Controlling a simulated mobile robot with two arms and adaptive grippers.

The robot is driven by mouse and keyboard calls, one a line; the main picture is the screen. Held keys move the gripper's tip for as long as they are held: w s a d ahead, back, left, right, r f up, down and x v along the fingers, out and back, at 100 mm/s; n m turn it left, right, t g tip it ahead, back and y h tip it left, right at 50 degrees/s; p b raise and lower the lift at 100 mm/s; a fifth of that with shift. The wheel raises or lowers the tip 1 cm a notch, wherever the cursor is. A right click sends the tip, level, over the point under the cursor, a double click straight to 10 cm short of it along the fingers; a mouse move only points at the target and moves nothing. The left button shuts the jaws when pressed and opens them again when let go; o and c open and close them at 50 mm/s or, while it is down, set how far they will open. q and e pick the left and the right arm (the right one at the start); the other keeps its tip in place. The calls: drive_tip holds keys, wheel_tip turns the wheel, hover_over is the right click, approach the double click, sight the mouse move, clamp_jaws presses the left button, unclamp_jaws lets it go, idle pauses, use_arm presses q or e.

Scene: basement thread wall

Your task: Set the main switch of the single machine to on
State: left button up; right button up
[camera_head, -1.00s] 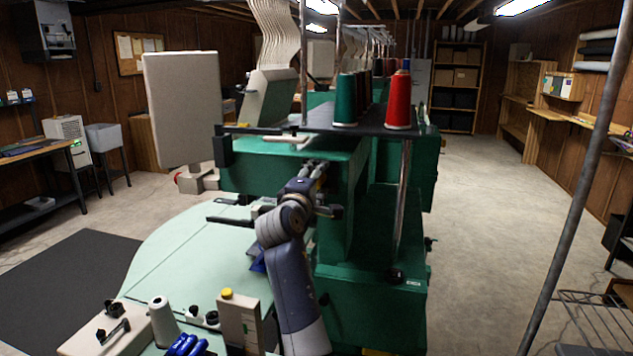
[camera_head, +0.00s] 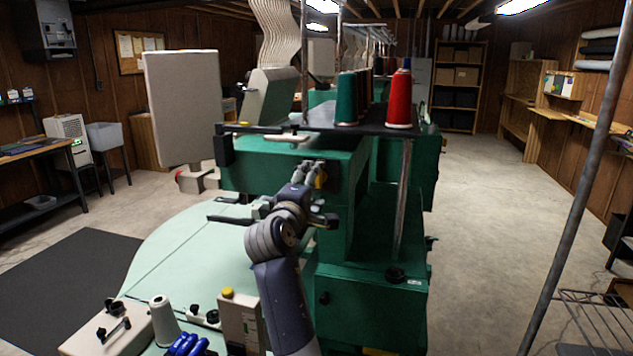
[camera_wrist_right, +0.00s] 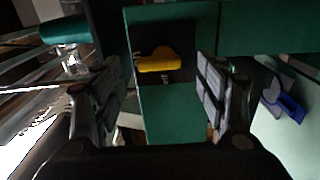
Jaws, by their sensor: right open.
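The green embroidery machine (camera_head: 290,152) stands in the middle of the head view. Its main switch, a small yellow knob (camera_head: 320,180), shows on the machine's side at my right gripper. In the right wrist view the yellow knob (camera_wrist_right: 158,60) sits on a dark plate on the green housing, with its wider end to the right. My right gripper (camera_head: 313,172) is open, its two padded fingers standing apart on either side of the knob. In the wrist view there is a gap between the knob and each finger. Switch markings are not readable. My left gripper is out of view.
A pale green table (camera_head: 185,250) lies left of the arm, with a beige control box (camera_head: 240,318) at its front. Green and red thread cones (camera_head: 398,100) stand on the rack above. A metal pole (camera_head: 575,190) rises at right. The floor right of the machine is clear.

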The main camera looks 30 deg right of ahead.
drive_tip(key=v, duration=0.8)
drive_tip(key=shift+d, duration=0.1)
